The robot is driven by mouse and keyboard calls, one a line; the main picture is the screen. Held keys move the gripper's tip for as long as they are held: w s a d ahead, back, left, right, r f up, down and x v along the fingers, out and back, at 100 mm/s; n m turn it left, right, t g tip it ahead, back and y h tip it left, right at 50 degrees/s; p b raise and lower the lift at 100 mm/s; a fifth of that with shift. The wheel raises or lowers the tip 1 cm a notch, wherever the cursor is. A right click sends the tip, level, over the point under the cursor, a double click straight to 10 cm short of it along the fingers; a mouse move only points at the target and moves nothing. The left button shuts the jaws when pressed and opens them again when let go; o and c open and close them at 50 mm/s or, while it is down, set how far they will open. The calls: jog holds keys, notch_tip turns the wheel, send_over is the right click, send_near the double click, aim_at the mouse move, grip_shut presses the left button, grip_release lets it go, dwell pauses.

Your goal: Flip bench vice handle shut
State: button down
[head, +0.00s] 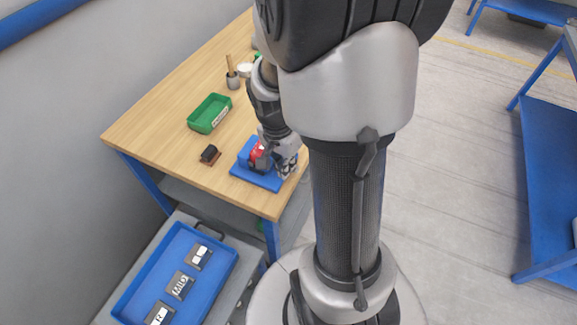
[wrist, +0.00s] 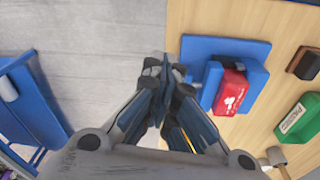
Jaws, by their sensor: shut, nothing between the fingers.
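The blue bench vice (head: 243,171) stands near the front right edge of the wooden table, with a red block (head: 257,153) in it. In the wrist view the vice (wrist: 225,47) lies just right of my gripper (wrist: 165,72), and the red block (wrist: 231,92) with white marks sits between its blue parts. My gripper is shut and empty, its fingertips together beside the vice's left side. In the head view my gripper (head: 288,163) covers the vice's right side. I cannot make out the vice handle clearly; my fingers hide part of that side.
A green bin (head: 209,113) and a small dark block on a brown base (head: 209,155) are on the table (head: 160,120). A pot with a wooden-handled tool (head: 232,79) stands farther back. A blue tray (head: 222,262) with labelled blocks sits lower left.

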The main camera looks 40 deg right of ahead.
dwell(0.4)
jog(key=s+a+r+p, duration=0.2)
jog(key=a+r+p, duration=0.1)
jog(key=a+r, duration=0.3)
jog(key=shift+s+a+r+p, duration=0.15)
jog(key=shift+s+r+p, duration=0.15)
jog(key=shift+s, duration=0.05)
dwell(0.5)
jog(key=s+a+r+n+t+b, duration=0.2)
jog(key=s+a+r+n, duration=0.1)
jog(key=a+r+n, duration=0.2)
jog(key=s+a+r+n+t+y+b, duration=0.1)
jog(key=s+a+r+n, duration=0.3)
jog(key=n, duration=0.6)
notch_tip(320, 180, up, 2)
jog(key=shift+a+r+n+t+b, duration=0.1)
jog(key=shift+a+n+t+b, duration=0.25)
jog(key=shift+t+b, duration=0.4)
